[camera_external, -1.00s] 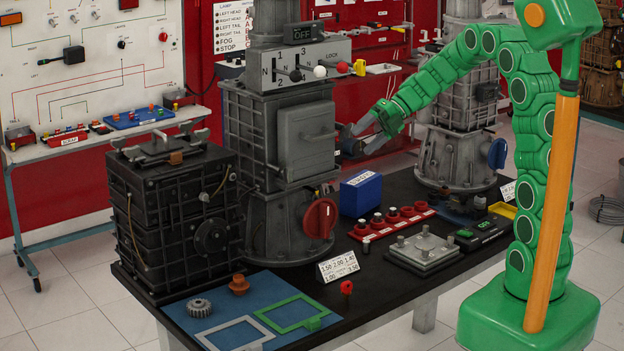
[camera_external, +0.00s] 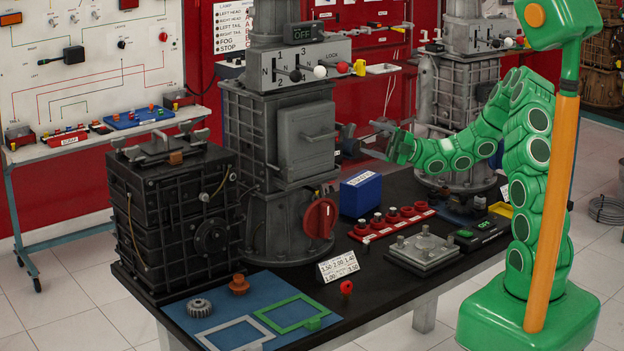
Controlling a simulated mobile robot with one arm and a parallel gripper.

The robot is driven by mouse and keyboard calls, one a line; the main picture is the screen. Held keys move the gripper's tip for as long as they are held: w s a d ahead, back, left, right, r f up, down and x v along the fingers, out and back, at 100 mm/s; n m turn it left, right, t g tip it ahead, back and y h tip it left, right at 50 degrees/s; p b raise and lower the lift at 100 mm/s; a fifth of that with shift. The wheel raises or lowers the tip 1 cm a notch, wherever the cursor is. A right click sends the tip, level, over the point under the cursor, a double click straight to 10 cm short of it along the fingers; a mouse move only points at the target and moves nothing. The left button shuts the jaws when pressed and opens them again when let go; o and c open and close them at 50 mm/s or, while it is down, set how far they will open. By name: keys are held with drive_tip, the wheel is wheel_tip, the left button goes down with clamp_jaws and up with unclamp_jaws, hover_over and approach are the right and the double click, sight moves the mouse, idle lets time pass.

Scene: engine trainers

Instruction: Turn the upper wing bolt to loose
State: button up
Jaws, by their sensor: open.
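The tall grey engine trainer (camera_external: 303,135) stands on the black table, left of my gripper (camera_external: 367,139). A dark grey round fitting (camera_external: 348,145) sticks out of its right side. I cannot tell whether the upper wing bolt is part of this fitting; no wing shape shows clearly at this size. My gripper is open and empty, with its grey fingers pointing left. Its fingertips are close to the fitting, and whether they touch it cannot be told. The green forearm comes in from the right, almost level.
A blue box (camera_external: 360,193) and a red strip of knobs (camera_external: 392,222) lie below my gripper on the black table (camera_external: 385,297). A red round handle (camera_external: 320,218) is on the trainer's lower part. A second grey trainer (camera_external: 462,100) stands behind my arm.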

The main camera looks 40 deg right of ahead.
sight(353, 131)
drive_tip(key=shift+x, duration=3.9)
drive_tip(key=shift+r, duration=0.1)
drive_tip(key=c, duration=1)
drive_tip(key=shift+n+g+h, duration=0.8)
drive_tip(key=shift+g+h, duration=0.1)
drive_tip(key=shift+h, duration=0.3)
drive_tip(key=shift+c, duration=0.3)
drive_tip(key=shift+h, duration=0.5)
drive_tip(key=shift+d, duration=0.1)
drive_tip(key=o, duration=1.1)
drive_tip(key=shift+c, duration=0.2)
drive_tip(key=v, duration=0.7)
drive_tip(key=shift+d, duration=0.3)
